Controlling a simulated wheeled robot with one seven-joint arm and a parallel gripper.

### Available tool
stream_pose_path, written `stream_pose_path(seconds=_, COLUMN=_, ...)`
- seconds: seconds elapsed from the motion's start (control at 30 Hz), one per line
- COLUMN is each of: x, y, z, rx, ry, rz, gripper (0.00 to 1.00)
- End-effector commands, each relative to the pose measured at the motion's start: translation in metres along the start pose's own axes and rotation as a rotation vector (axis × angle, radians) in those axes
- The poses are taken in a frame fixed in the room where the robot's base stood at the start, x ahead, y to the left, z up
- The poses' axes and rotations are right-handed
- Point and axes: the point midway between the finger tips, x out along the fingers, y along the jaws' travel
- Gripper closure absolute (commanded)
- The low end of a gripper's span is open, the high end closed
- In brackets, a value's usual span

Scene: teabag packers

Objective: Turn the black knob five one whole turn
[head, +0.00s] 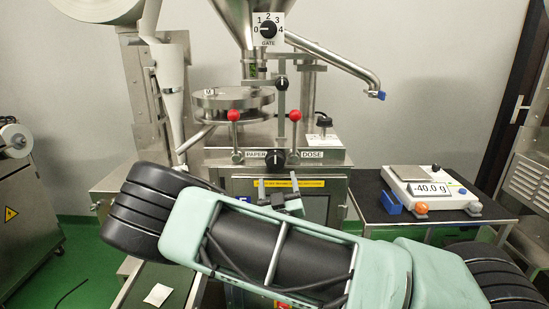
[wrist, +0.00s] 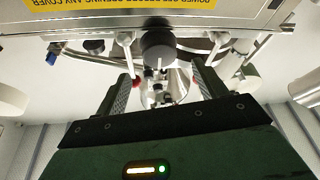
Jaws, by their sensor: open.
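A round black knob (head: 275,157) sits on the front of the steel machine, between the PAPER and DOSE labels. No number five shows on it. It also shows in the wrist view (wrist: 158,46), upside down, just beyond and between the fingertips. My gripper (head: 278,183) is open and empty, just below the knob in the head view. In the wrist view its two fingers (wrist: 162,72) stand apart on either side of the line to the knob, not touching it. Other black knobs are the GATE knob (head: 268,30), a lever knob (head: 282,83) and a small top knob (head: 324,121).
Two red-balled levers (head: 234,115) (head: 295,115) flank the knob closely. A yellow warning label (head: 290,183) lies below it. A steel spout (head: 340,60) reaches right.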

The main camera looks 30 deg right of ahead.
Motion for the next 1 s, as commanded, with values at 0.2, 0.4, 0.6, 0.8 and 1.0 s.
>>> stream_pose_path(seconds=0.2, x=0.047, y=0.001, z=-0.002, rx=0.000, ry=0.001, rz=0.001, gripper=0.29)
stream_pose_path(seconds=0.4, x=0.075, y=0.001, z=-0.001, rx=0.000, ry=0.000, rz=0.001, gripper=0.29)
stream_pose_path(seconds=0.6, x=0.086, y=0.000, z=0.000, rx=-0.001, ry=-0.001, rz=0.000, gripper=0.29)
stream_pose_path(seconds=0.8, x=0.086, y=0.000, z=0.001, rx=-0.001, ry=-0.002, rz=0.000, gripper=0.29)
stream_pose_path(seconds=1.0, x=0.086, y=0.000, z=0.001, rx=-0.001, ry=-0.002, rz=0.000, gripper=0.65)
